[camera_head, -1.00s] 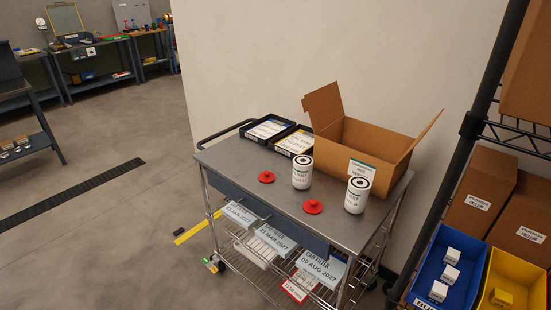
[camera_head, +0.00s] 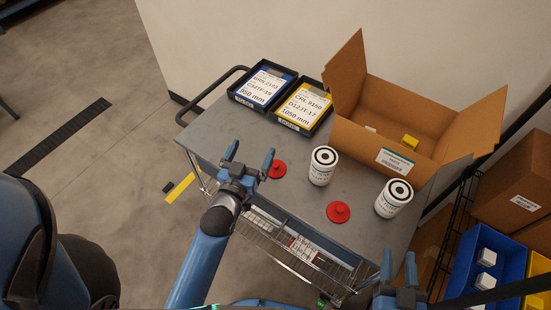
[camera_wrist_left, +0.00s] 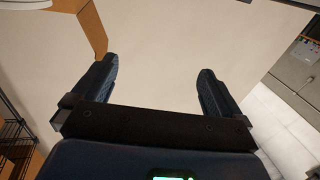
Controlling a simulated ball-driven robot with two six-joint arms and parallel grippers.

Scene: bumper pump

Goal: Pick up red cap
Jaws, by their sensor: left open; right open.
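Two red caps lie on the grey cart top. The left red cap (camera_head: 277,169) is near the cart's front edge, just beside my left gripper's fingers. The right red cap (camera_head: 338,212) lies further right, in front of the two white filters. My left gripper (camera_head: 249,160) is open and empty over the cart's front edge. In the left wrist view its two fingers (camera_wrist_left: 152,85) stand apart with only wall behind them, and no cap shows there. My right gripper (camera_head: 399,268) is open and empty at the bottom right, in front of the cart.
Two white filters (camera_head: 322,166) (camera_head: 393,198) stand upright on the cart (camera_head: 222,131). Behind are a blue-labelled tray (camera_head: 262,85), a yellow-labelled tray (camera_head: 302,104) and an open cardboard box (camera_head: 352,139). Blue and yellow bins stand at right. The cart top's left part is clear.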

